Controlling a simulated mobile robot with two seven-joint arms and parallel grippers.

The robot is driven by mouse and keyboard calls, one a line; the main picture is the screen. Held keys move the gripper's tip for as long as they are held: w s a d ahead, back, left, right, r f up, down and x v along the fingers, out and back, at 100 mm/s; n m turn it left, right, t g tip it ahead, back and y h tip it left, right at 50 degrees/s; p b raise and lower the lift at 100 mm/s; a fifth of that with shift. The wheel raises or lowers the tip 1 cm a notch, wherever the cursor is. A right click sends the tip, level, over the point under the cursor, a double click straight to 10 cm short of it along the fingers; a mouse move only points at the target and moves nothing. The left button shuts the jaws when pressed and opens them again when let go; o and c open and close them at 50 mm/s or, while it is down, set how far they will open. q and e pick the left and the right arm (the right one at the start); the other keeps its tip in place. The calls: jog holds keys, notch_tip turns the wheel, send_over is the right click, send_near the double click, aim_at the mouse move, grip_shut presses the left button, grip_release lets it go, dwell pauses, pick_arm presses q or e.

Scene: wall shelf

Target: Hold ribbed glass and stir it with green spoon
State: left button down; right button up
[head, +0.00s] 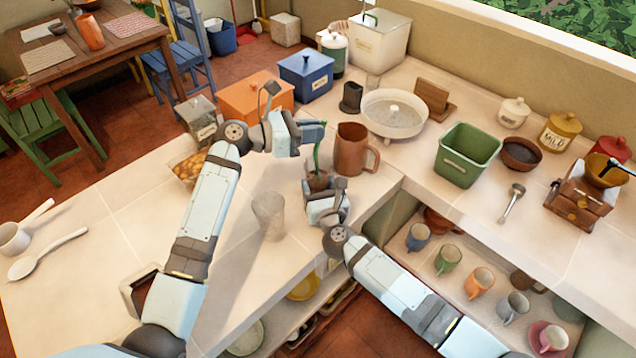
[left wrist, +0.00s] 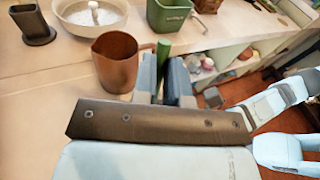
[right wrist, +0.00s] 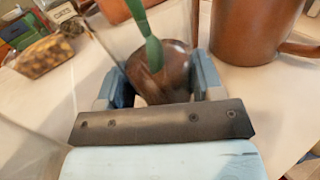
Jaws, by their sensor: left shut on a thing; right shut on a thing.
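My right gripper (head: 322,190) is shut on a clear glass (right wrist: 118,38) with dark brown contents in its lower part. I take it as the ribbed glass, though its ribs are hard to make out. It stands between the fingers (right wrist: 160,90) in the right wrist view. My left gripper (head: 318,132) is shut on the green spoon (head: 317,156), above the glass. The spoon (right wrist: 148,38) points down into the glass, its lower end at the brown contents. In the left wrist view, only a short green piece (left wrist: 164,47) shows between the fingers (left wrist: 166,80).
A brown jug (head: 351,150) stands close to the right of the glass. Another clear glass (head: 269,214) stands empty to the left. A counter edge drops to a shelf of cups (head: 447,260) at the right. The counter at the left is mostly clear, with a white spoon (head: 50,252).

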pick_arm(q)
notch_tip(320, 180, up, 8)
jog(key=shift+w+d+r, duration=0.2)
jog(key=shift+w+d, duration=0.15)
dwell(0.5)
dwell(0.5)
jog(key=shift+r, duration=2.5)
pick_arm(e)
jog(key=o, duration=1.2)
jog(key=shift+o, duration=0.2)
